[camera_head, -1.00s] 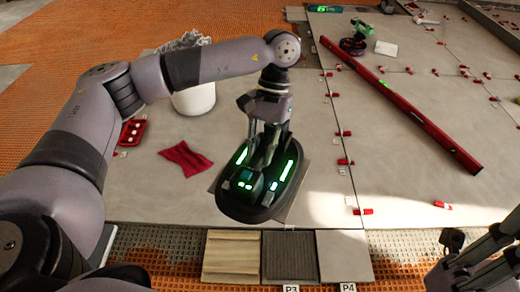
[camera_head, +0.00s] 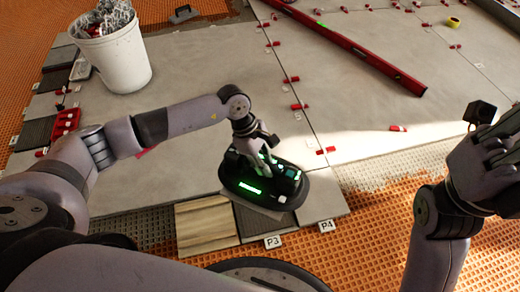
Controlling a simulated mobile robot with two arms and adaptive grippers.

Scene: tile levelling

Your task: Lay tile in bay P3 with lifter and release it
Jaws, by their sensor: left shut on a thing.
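The black lifter (camera_head: 238,182) with green lights is low over bay P3. My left gripper (camera_head: 262,158) is shut on the lifter's handle. A grey tile (camera_head: 268,213) shows as a thin edge under the lifter, slightly askew; whether it touches the bed is hidden. Bay P3 shows a dark ribbed surface (camera_head: 250,226), mostly covered, behind the P3 label (camera_head: 273,242). A grey tile lies in P4 (camera_head: 325,200) to its right, and a wood-look tile (camera_head: 205,225) to its left. My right gripper (camera_head: 500,135) is at the right edge, away from the tiles; its opening is unclear.
A white bucket (camera_head: 120,65) of clips stands at the back left, near a red tray (camera_head: 66,122). A long red level (camera_head: 360,52) lies across the back floor. Red clips (camera_head: 326,151) sit along the joints. Orange matting (camera_head: 370,250) is in front.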

